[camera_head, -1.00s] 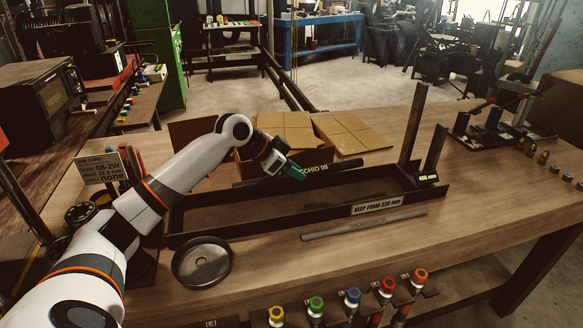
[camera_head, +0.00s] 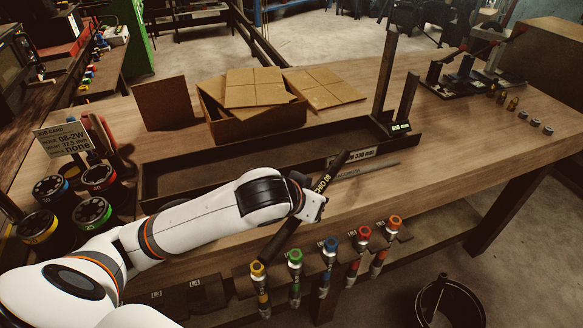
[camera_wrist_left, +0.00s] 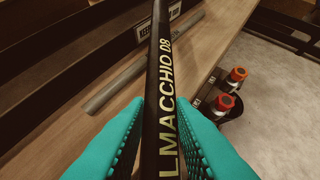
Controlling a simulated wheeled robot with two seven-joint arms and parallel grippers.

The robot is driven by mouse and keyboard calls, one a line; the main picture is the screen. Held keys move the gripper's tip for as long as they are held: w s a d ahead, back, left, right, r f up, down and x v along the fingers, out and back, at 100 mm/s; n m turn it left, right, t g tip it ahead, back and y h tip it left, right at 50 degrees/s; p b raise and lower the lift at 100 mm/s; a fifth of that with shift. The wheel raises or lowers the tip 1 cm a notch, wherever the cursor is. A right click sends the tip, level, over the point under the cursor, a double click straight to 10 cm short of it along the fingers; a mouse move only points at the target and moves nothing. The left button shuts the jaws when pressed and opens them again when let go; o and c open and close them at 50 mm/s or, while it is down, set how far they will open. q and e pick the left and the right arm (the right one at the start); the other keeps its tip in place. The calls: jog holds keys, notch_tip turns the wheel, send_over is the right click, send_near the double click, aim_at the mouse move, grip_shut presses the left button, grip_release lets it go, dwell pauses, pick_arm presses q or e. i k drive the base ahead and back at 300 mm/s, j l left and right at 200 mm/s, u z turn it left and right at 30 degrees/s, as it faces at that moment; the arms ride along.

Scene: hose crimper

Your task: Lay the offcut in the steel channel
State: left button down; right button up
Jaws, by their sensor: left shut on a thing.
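A black hose piece with yellow lettering (camera_head: 323,182) is held slantwise in my left gripper (camera_head: 316,200), over the front part of the bench. In the left wrist view the hose (camera_wrist_left: 165,90) runs lengthwise between the teal fingers of my left gripper (camera_wrist_left: 158,135), which is shut on it. The dark steel channel (camera_head: 230,170) lies behind, long and low, with a "330 mm" label on its front wall. The hose's far end overlaps that label in the picture; whether it touches the channel I cannot tell. My right gripper is not in view.
A grey hose (camera_head: 370,169) lies on the bench before the channel. An open cardboard box (camera_head: 255,125) stands behind it. Dark upright posts (camera_head: 385,75) rise at the channel's right end. Coloured fittings (camera_head: 330,248) hang along the front edge. A black bin (camera_head: 447,300) stands on the floor.

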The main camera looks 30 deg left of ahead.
aim_at(238, 170)
jog(key=l+u, duration=0.15)
jog(key=u, duration=0.3)
jog(key=k+l+u, duration=0.1)
jog(key=u, duration=0.3)
